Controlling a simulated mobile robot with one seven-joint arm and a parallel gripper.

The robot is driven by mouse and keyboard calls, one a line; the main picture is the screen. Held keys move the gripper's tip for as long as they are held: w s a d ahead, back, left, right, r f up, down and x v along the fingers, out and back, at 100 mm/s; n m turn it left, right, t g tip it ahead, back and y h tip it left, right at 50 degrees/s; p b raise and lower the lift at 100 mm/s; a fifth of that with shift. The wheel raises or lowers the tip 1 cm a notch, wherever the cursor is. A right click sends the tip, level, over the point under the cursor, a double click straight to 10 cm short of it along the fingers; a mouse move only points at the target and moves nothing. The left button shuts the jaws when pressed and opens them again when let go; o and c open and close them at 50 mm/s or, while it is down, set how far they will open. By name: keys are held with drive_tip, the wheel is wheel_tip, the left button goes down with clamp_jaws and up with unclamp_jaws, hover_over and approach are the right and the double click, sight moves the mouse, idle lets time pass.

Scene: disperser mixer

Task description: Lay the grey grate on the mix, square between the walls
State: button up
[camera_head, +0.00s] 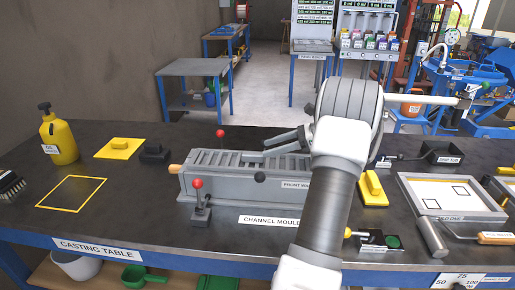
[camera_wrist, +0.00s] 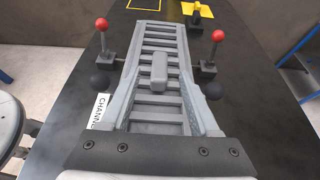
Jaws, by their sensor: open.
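The grey grate (camera_head: 240,159) has several cross slats and lies along the top of the grey channel mould (camera_head: 228,188), between its long walls. In the wrist view the grate (camera_wrist: 161,44) looks about in line with the walls, and its block handle (camera_wrist: 159,71) stands up in the middle. My gripper (camera_head: 287,139) is over the right part of the mould in the head view. In the wrist view my gripper (camera_wrist: 162,95) is open, a finger on each side, with the handle between or just beyond the tips and gaps beside it. The mix is hidden under the grate.
Red-knobbed clamps (camera_head: 199,197) stand close to the mould's long sides, with black knobs (camera_wrist: 212,90) near my fingers. A yellow float (camera_head: 373,188) lies to the right. A yellow outlined square (camera_head: 72,193) on the left is bare.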

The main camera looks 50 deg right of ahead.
drive_tip(key=p+v, duration=0.1)
drive_tip(key=v, duration=0.4)
drive_tip(key=shift+s+d, duration=0.15)
drive_tip(key=shift+s, duration=0.05)
